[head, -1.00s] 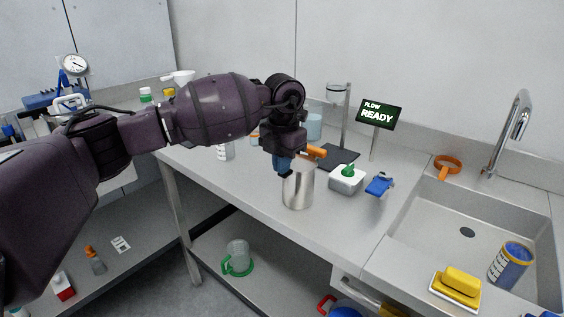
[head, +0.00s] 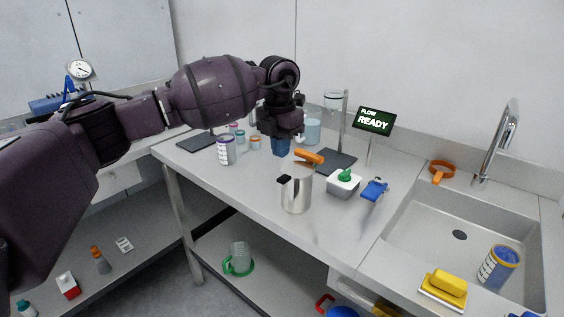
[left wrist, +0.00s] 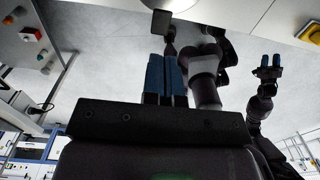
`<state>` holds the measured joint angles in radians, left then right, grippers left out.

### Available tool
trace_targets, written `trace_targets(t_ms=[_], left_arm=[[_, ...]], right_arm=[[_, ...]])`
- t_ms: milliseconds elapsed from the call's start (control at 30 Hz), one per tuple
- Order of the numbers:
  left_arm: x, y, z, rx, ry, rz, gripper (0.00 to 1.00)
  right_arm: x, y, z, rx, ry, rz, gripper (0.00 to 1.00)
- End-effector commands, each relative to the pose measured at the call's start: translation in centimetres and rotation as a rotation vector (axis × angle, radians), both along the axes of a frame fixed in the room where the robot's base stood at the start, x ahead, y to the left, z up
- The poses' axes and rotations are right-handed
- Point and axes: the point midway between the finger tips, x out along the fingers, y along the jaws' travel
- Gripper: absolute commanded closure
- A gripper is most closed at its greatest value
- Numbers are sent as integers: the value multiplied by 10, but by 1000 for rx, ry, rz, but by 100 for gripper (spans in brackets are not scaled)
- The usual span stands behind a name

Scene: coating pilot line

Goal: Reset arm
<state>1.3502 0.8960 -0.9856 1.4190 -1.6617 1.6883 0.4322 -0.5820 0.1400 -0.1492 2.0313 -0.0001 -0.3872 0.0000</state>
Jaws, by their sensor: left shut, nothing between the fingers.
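My left gripper (head: 281,148) has blue fingers and points down above the steel bench, behind and slightly left of a steel pitcher. It is shut and empty, apart from the pitcher. Its blue fingers (left wrist: 166,80) also show close together in the left wrist view. The steel pitcher (head: 297,192) stands upright with a black grip at its left rim.
A labelled jar (head: 226,151) stands left of my gripper. A sign (head: 375,121) reads "FLOW READY". A sink (head: 440,226) is right.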

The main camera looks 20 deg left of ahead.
Motion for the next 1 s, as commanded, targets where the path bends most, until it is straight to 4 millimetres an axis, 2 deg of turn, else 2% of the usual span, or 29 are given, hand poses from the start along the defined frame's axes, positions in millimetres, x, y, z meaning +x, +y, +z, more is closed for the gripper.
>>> trace_targets(t_ms=[200, 400, 533, 767, 867, 1000], left_arm=[[1, 1, 40, 0, 1, 1, 100], [0, 1, 66, 1, 3, 2, 100], [0, 1, 73, 1, 3, 2, 100], [3, -2, 76, -15, -14, -18, 100], [11, -14, 77, -90, -65, -45, 100], [17, -55, 88, -308, -158, -120, 100]], right_arm=[[-5, -2, -3, -4, 13, 0, 57], [-1, -1, 1, -4, 3, 3, 57], [-1, -2, 1, -5, 2, 5, 57], [-1, -1, 2, -5, 0, 5, 57], [-1, -1, 2, -4, 0, 4, 57], [-1, -1, 2, -4, 0, 4, 57]])
